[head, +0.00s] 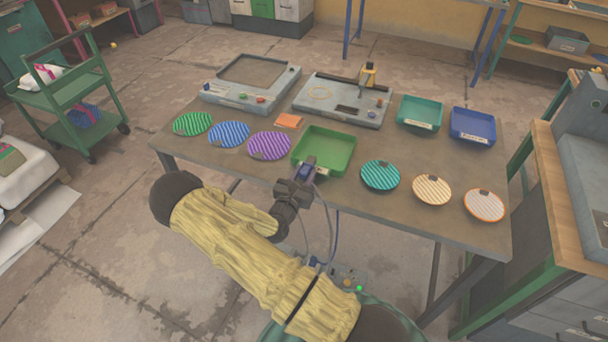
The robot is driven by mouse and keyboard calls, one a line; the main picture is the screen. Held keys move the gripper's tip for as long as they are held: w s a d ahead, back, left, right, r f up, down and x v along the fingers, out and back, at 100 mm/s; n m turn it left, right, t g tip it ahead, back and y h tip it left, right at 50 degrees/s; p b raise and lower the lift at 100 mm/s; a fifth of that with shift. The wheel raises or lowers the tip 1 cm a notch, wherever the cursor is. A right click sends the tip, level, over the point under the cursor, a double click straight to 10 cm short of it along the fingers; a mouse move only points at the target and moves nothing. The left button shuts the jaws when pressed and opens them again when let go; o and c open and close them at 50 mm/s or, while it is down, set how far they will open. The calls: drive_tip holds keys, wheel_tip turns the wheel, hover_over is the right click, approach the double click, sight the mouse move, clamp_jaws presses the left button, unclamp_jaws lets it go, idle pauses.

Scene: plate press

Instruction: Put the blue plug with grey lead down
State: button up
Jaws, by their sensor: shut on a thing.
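The blue plug (305,173) is held in my gripper (307,177), which is shut on it at the front edge of the table. The plug is small in the head view and partly hidden by the jaws. A thin grey lead (331,222) hangs below the gripper, in front of the table edge. The gripper is just in front of the green tray (344,153) and overlaps its near wall in the picture. I cannot tell whether the plug touches the tray or the table.
Striped discs lie on the table (415,220): green (192,124), blue (229,134) and purple (269,145) left, teal (380,175), orange (432,189) and white (484,204) right. Two grey machines (249,82) (341,101) stand behind. Teal (419,112) and blue (472,126) trays are back right.

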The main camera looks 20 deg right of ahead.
drive_tip(key=shift+f, duration=0.4)
drive_tip(key=o, duration=1)
drive_tip(key=shift+r, duration=0.5)
drive_tip(key=b+v, duration=0.1)
drive_tip(key=v, duration=1.1)
